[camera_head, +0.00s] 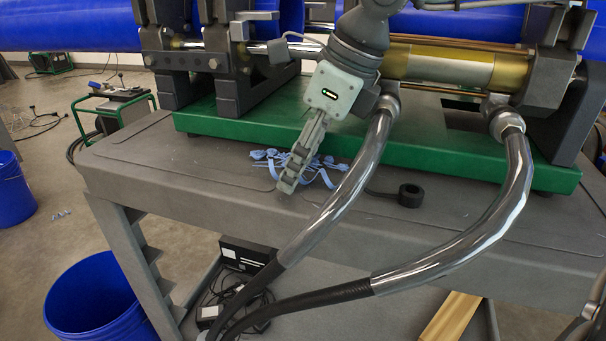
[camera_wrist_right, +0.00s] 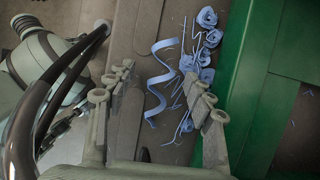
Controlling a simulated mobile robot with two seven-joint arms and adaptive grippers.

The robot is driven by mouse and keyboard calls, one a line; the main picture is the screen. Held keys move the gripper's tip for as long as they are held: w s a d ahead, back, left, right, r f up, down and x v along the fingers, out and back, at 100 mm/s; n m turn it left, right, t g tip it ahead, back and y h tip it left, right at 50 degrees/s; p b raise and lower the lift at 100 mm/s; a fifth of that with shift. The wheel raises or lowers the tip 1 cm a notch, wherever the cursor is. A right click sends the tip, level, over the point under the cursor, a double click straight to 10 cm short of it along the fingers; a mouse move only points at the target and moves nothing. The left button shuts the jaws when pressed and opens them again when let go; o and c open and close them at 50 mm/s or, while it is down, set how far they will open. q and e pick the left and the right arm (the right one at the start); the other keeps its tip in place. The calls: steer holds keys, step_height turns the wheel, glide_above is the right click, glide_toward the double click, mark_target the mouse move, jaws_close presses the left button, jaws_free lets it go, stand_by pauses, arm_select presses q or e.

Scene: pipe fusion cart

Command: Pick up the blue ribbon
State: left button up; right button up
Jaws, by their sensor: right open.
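Light blue ribbon (camera_head: 268,168) lies on the grey cart top beside the green base, as several curls and thin strands. In the right wrist view a wavy blue ribbon (camera_wrist_right: 158,84) shows between the fingers, with coiled blue pieces (camera_wrist_right: 207,18) farther up. My right gripper (camera_head: 288,186) points down over the ribbon and hides part of it in the head view. In the right wrist view its fingers (camera_wrist_right: 157,97) are apart, with the right finger overlapping some strands. I cannot tell the height of the fingertips above the cart top.
Two hoses (camera_head: 345,190) arch down over the cart's front edge, just right of my gripper. The green base (camera_head: 440,150) and pipe machine stand behind. The cart top left of the ribbon is clear.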

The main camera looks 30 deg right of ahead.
steer(key=c, duration=0.8)
steer(key=shift+r+p, duration=0.35)
steer(key=shift+p, duration=0.2)
steer(key=shift+r, duration=0.2)
arm_select(q)
steer(key=shift+d+p+x, duration=0.2)
steer(key=shift+p+x, duration=0.25)
steer(key=shift+x, duration=0.45)
steer(key=shift+d+p+x, duration=0.15)
steer(key=shift+p+x, duration=0.35)
steer(key=shift+x, duration=0.4)
steer(key=shift+d+p+x, duration=0.2)
steer(key=shift+p+x, duration=0.25)
steer(key=shift+x, duration=0.4)
arm_select(e)
steer(key=shift+r, duration=13.7)
arm_select(q)
steer(key=shift+s+f, duration=0.1)
steer(key=shift+f, duration=0.05)
